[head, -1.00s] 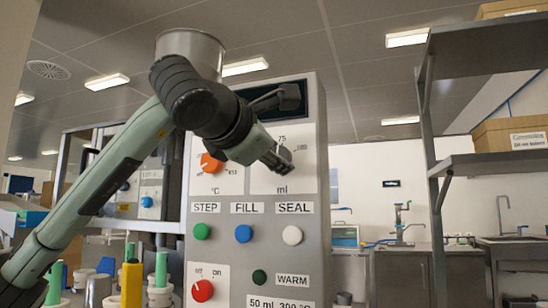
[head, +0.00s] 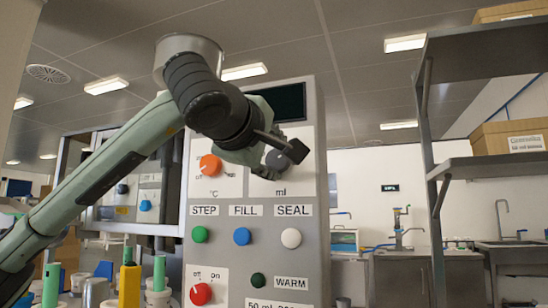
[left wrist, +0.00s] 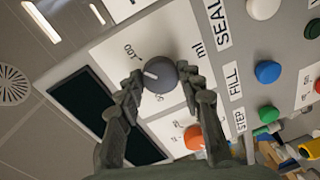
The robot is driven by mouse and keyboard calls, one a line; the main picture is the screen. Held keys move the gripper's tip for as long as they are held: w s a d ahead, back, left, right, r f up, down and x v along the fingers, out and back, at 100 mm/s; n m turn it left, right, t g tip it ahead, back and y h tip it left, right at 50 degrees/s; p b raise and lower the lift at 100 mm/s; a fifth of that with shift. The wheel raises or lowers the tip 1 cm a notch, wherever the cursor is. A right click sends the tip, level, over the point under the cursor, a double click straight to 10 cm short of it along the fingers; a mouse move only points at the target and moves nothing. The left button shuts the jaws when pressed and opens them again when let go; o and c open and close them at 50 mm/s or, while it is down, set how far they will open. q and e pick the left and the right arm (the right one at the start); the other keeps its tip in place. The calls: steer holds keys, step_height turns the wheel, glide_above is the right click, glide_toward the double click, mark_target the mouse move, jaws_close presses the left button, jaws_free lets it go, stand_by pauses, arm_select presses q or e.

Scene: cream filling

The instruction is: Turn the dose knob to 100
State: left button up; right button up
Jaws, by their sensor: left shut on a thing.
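The dose knob (left wrist: 158,75) is dark grey and round with a white pointer mark, on a white dial plate lettered "ml". In the left wrist view the pointer faces left, to one side of the "100" label (left wrist: 131,52). My left gripper (left wrist: 159,82) has a finger on each side of the knob and is shut on it. In the head view the left gripper (head: 282,160) is at the dial plate, with the knob (head: 276,160) partly covered. The scale numbers are hidden there. My right gripper is not in view.
An orange knob (head: 210,165) sits left of the dial. Below are green (head: 200,235), blue (head: 242,236) and white (head: 291,238) buttons, and a red knob (head: 201,294). A dark display (head: 283,102) is above. A metal shelf (head: 490,167) stands at right.

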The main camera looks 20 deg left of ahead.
arm_select(q)
steer(key=shift+m, duration=0.5)
stand_by(0.3)
steer(key=o, duration=1.2)
steer(key=shift+c, duration=0.2)
steer(key=shift+s, duration=0.15)
steer(key=s, duration=1.1)
steer(key=shift+s+r, duration=0.35)
steer(key=shift+s, duration=0.05)
steer(key=shift+d, duration=0.1)
